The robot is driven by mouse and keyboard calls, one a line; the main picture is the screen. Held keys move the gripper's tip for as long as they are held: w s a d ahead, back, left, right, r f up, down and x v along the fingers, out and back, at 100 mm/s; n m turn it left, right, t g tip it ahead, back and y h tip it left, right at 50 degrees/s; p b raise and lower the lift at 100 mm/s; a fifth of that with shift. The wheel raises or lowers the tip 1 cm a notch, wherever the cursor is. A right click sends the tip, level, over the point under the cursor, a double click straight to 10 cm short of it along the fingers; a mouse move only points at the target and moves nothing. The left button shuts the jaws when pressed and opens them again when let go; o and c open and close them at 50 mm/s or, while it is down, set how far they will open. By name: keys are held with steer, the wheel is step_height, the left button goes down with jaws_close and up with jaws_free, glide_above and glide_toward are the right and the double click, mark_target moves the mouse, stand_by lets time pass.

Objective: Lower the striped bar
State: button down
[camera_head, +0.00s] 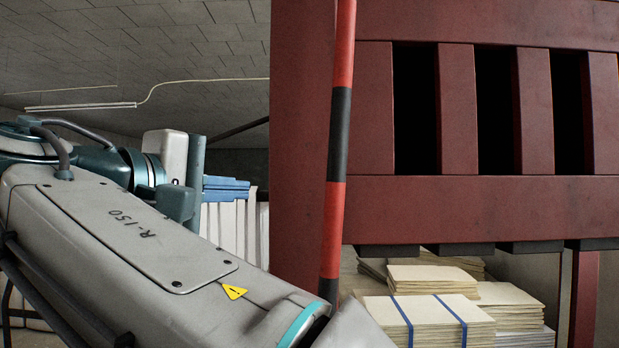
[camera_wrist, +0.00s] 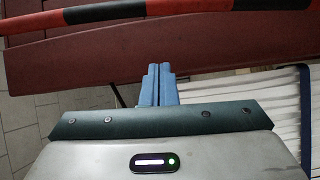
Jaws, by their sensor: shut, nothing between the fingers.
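The striped bar (camera_head: 338,140), red and black in bands, stands nearly upright in front of a dark red frame in the head view. Its lower end is hidden behind my arm. In the wrist view the striped bar (camera_wrist: 130,14) runs across the top of the picture. My gripper (camera_wrist: 159,66) has its two blue fingers together, with nothing between them. The fingertips point towards the bar but are apart from it in the wrist view. In the head view my gripper (camera_head: 248,187) is left of the red frame and the bar.
The dark red slatted frame (camera_head: 470,210) fills the right of the head view. Stacks of cream folded sheets (camera_head: 430,280), some with blue bands, lie below it. White upright panels (camera_head: 233,232) stand behind my gripper. A ceiling is above on the left.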

steer(key=s+d+p+x, duration=0.1)
steer(key=x, duration=0.5)
steer(key=d+p+x, duration=0.1)
steer(key=x, duration=0.5)
steer(key=shift+d+r+p, duration=0.35)
steer(key=shift+d+r, duration=0.05)
steer(key=shift+d, duration=0.1)
steer(key=shift+s, duration=0.1)
